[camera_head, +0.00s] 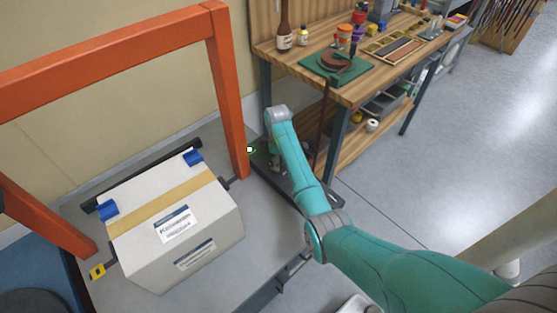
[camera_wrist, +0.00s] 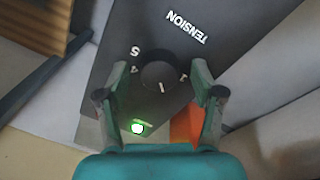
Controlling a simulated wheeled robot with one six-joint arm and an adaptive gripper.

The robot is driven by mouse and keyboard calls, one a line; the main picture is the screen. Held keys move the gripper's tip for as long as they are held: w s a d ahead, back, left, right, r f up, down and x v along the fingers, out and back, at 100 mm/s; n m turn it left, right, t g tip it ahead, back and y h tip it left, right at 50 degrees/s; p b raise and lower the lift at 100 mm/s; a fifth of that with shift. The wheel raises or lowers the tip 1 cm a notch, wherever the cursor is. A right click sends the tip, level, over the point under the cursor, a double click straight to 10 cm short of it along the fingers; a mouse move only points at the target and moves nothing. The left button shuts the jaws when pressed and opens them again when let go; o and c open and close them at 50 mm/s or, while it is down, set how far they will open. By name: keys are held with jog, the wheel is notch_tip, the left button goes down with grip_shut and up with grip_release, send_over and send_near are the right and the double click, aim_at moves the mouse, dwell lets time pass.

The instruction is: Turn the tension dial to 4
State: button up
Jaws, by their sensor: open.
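The black tension dial (camera_wrist: 160,72) sits on a dark panel (camera_wrist: 115,25) marked TENSION in the wrist view. A short white mark on the dial points toward the bottom of the picture, away from the 4 at its left. A 5 shows above the 4, and a partly covered numeral is at the right. My gripper (camera_wrist: 159,78) is open, with one finger on each side of the dial. Whether the fingers touch it is unclear. In the head view the dark panel (camera_head: 299,188) lies beneath my arm; the dial is hidden there.
A green light (camera_wrist: 138,128) glows below the dial. In the head view, an orange frame (camera_head: 227,95) stands left of the panel. A taped white carton (camera_head: 150,250) is nearby, and a wooden workbench (camera_head: 350,93) with tools stands behind. Open floor lies at right.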

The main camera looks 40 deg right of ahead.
jog(key=shift+f, duration=0.2)
jog(key=c, duration=1.1)
jog(key=shift+c, duration=0.2)
